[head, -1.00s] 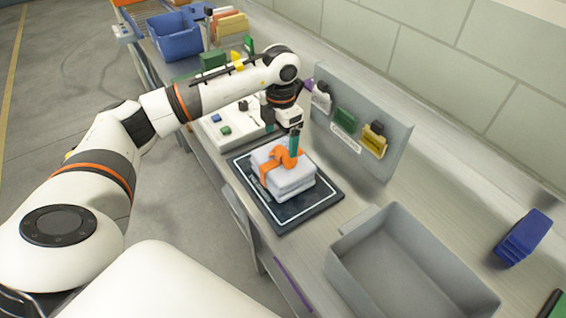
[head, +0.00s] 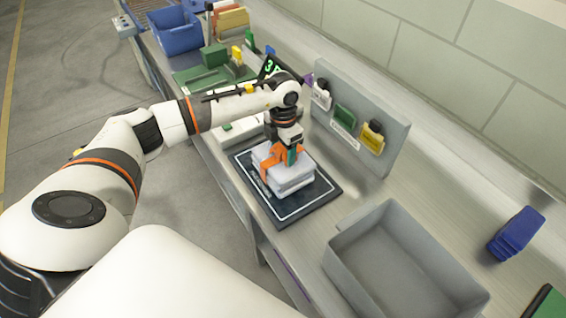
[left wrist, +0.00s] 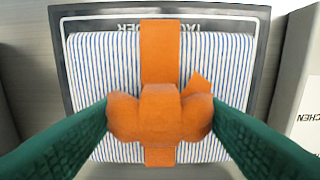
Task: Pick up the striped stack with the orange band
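The stack of blue-and-white striped cloth (head: 290,182) lies on the dark mat. It also shows in the left wrist view (left wrist: 100,60). An orange band (head: 263,170) with a thick knot is tied over it; the band crosses the middle of the stack in the left wrist view (left wrist: 160,50). My left gripper (left wrist: 160,112) points down at the stack, its green fingers at either side of the knot with no clear gap. Whether they press on it cannot be told. In the head view the left gripper (head: 284,156) is low over the stack. My right gripper is not in view.
The dark mat (head: 292,217) with a white outline lies on the metal bench. An empty grey bin (head: 345,262) stands at its right. A grey board (head: 400,140) with hanging tags rises behind. Blue folded items (head: 518,232) lie far right; a blue bin (head: 176,38) stands far left.

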